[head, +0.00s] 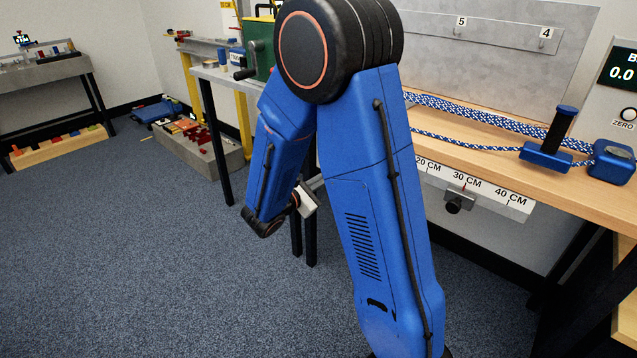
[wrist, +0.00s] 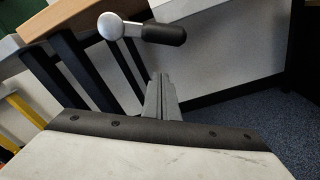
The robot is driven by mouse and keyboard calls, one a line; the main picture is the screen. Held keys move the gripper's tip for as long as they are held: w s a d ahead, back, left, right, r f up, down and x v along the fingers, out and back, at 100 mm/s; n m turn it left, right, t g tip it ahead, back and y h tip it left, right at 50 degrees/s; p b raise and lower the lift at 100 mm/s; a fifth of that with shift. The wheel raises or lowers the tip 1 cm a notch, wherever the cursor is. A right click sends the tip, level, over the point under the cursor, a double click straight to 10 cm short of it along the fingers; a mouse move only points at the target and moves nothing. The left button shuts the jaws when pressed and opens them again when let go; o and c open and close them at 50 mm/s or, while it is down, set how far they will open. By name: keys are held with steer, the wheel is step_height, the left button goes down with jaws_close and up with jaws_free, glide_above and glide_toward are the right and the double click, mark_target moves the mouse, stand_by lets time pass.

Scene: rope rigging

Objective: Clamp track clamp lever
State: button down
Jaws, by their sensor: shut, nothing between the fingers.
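A lever with a round silver hub and a black handle (wrist: 163,33) shows at the top of the wrist view, by a wooden edge. The handle lies roughly level, pointing right. I take it for the track clamp lever, but its mount is not clear. My gripper (wrist: 162,84) is shut and empty. Its grey fingertips appear below the handle in the picture, with a gap between them.
A wooden bench (head: 482,146) on the right carries blue-and-white rope (head: 475,112) and a blue block with an upright black handle (head: 548,140). A centimetre scale (head: 482,188) with a black knob (head: 460,201) runs along its front. Dark table legs stand behind my arm.

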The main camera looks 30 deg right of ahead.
steer(key=shift+s+d+r, duration=0.25)
steer(key=shift+d+r, duration=0.45)
steer(key=shift+r, duration=0.1)
steer(key=shift+s+d+r, duration=0.25)
steer(key=shift+d+r, duration=0.4)
steer(key=shift+r, duration=0.1)
